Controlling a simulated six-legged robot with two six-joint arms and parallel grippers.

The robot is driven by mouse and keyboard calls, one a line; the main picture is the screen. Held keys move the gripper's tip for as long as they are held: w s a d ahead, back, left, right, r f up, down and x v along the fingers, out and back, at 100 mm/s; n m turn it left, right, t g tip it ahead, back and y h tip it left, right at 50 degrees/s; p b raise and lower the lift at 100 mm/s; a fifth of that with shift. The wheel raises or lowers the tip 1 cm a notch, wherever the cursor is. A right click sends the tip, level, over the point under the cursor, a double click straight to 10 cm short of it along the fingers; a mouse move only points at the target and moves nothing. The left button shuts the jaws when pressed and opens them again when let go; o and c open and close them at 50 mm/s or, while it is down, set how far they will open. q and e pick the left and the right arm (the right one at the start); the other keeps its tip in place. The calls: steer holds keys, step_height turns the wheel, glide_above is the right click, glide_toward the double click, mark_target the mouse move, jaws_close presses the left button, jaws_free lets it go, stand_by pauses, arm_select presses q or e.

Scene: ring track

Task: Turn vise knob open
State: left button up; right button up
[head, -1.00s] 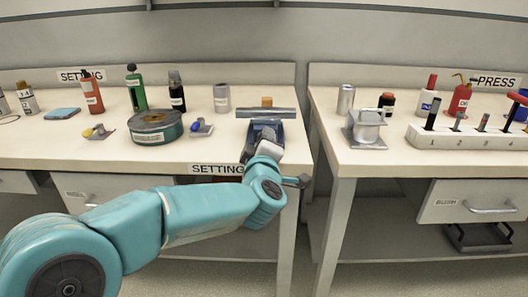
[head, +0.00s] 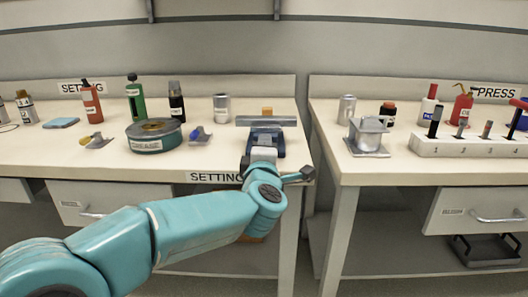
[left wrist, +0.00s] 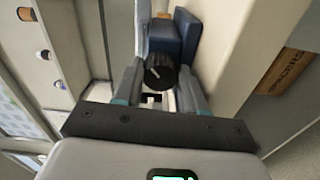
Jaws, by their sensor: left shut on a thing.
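The blue vise (head: 268,133) stands near the right end of the left bench, with a long grey bar (head: 265,120) across its far side. In the left wrist view, the vise's blue body (left wrist: 184,36) lies ahead of a black ribbed knob (left wrist: 160,72) with a white pointer line. My left gripper (head: 263,152) reaches the near side of the vise. In the left wrist view, its two fingers (left wrist: 162,82) are shut on the knob from either side. In the head view, the knob is hidden by the gripper. My right gripper is in neither view.
A green round tin (head: 153,146) and a small blue-grey item (head: 201,136) sit left of the vise. A silver can (head: 221,108) stands behind them. A gap separates this bench from the right bench, which holds a metal block (head: 367,136) and a numbered rack (head: 470,146).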

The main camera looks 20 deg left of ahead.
arm_select(q)
steer(key=shift+d+f, duration=0.1)
steer(key=o, duration=1.1)
steer(key=shift+c, duration=0.2)
steer(key=shift+s+f, duration=0.1)
steer(key=shift+f, duration=0.05)
